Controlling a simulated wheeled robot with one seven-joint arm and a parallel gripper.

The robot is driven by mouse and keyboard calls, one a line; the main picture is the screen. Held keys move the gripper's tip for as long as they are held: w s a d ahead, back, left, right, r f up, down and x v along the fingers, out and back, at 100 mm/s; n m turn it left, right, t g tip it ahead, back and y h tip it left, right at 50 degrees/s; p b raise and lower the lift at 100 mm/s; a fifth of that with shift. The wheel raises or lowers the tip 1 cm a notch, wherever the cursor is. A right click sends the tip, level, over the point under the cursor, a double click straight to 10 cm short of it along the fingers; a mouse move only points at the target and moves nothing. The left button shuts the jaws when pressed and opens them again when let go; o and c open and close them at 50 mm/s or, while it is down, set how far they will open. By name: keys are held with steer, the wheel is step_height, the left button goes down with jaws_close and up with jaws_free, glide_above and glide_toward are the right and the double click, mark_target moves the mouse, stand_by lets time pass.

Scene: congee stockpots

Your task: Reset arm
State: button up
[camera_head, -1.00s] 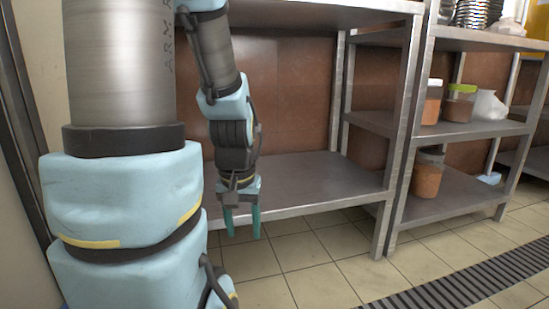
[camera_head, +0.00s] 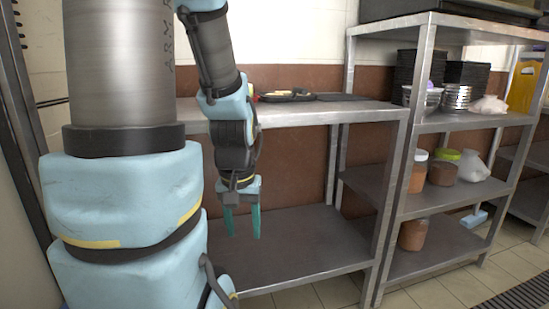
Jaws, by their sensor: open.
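My gripper (camera_head: 242,222) hangs at the end of my arm, left of the picture's middle, with its two teal fingers pointing down. The fingers stand apart with nothing between them, so it is open and empty. In the picture it lies in front of the metal table, over the far left part of its lower shelf (camera_head: 300,245). My arm is folded down beside my column. No stockpot shows.
The metal table's top (camera_head: 345,109) carries a dark tray with food (camera_head: 287,96). Tiled floor (camera_head: 335,292) and a drain grate (camera_head: 525,297) show at lower right.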

step_height(320, 180, up, 28)
steer(key=p, duration=2.6)
steer(key=shift+r, duration=0.2)
